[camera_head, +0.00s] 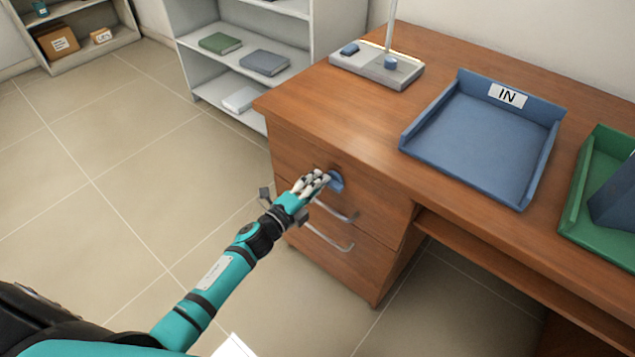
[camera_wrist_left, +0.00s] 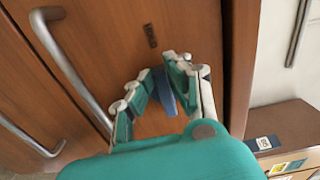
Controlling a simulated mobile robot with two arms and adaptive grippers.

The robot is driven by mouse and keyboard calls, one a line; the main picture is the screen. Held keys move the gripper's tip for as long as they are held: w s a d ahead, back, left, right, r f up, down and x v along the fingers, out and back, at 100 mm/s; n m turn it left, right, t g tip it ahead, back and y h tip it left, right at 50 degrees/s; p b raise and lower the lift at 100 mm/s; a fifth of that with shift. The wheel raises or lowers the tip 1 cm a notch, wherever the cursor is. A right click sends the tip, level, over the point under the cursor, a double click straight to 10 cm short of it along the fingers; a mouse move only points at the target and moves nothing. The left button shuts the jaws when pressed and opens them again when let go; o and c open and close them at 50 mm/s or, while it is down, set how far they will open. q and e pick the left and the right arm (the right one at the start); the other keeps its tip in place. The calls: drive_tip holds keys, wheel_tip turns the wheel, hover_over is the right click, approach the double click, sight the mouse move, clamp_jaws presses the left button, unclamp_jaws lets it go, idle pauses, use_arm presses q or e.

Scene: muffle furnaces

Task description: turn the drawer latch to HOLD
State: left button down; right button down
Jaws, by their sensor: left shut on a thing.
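In the left wrist view the blue latch (camera_wrist_left: 165,92) stands between the fingers. My left gripper (camera_head: 318,182) is shut on the latch at the drawer front. In the left wrist view its fingertips (camera_wrist_left: 158,72) close around the latch from both sides. A small dark label (camera_wrist_left: 150,36) is on the wood near the latch; I cannot read its word. The fingers hide part of the latch, so its exact angle is unclear. My right gripper is not in view.
Metal drawer handles (camera_head: 335,210) sit just below the latch. On the desk top (camera_head: 370,130) are a blue IN tray (camera_head: 470,145), a green tray (camera_head: 590,190) and a lamp base (camera_head: 375,68). A grey shelf (camera_head: 245,50) stands behind. The floor at left is clear.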

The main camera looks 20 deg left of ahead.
use_arm(q)
drive_tip(key=c, duration=1.3)
unclamp_jaws()
drive_tip(key=v, duration=1.2)
